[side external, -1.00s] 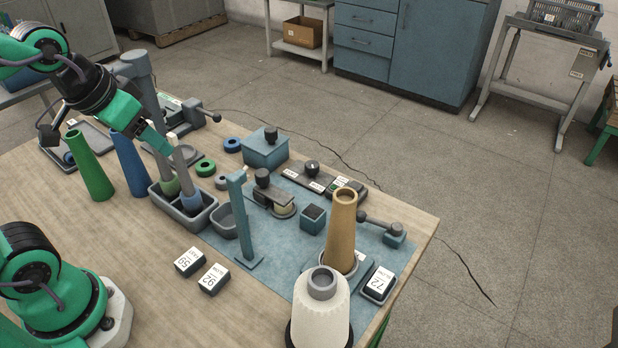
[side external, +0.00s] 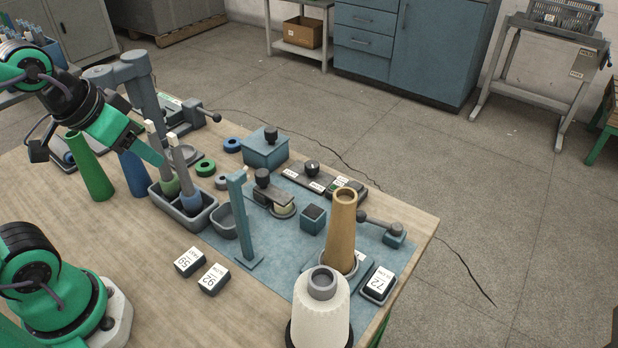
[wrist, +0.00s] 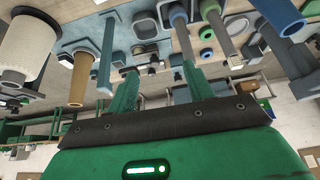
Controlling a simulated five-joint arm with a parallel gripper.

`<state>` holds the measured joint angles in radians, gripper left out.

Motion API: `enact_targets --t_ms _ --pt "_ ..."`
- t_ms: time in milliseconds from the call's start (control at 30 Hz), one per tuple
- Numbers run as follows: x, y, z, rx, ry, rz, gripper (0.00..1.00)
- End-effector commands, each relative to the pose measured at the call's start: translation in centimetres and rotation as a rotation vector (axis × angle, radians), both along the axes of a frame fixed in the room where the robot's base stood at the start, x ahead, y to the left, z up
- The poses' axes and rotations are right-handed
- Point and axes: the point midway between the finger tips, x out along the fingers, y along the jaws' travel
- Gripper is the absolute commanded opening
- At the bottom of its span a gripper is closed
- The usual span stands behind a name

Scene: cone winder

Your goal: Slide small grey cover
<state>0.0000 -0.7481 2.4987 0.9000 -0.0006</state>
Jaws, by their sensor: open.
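A small grey cover (side external: 270,194) with a dark round knob lies over a pale round opening on the blue mat, and is partly slid across it. It also seems to show small in the wrist view (wrist: 146,50), where details are hard to tell. My gripper (side external: 152,153) is open and empty, with green fingers, to the left of the cover and well apart from it. In the side view it overlaps the tall grey-handled tools. In the wrist view my two fingers (wrist: 160,82) stand apart.
A grey tray (side external: 184,222) holds tall tools near my gripper. Green (side external: 90,166) and blue (side external: 132,168) cones stand left of it. A blue box (side external: 265,151) stands behind the cover.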

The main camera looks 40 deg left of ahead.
Motion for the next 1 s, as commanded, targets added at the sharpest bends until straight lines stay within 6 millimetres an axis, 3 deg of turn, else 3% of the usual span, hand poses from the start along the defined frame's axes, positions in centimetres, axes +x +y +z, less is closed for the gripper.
enact_targets --t_ms 367,667,1000 --pt "2.6 -0.3 0.4 -0.019 0.063 0.026 0.52" --pt "7.3 -0.9 0.2 -0.042 0.162 0.073 0.52" --pt "12.9 -1.9 -1.9 -0.061 0.275 0.132 0.52"
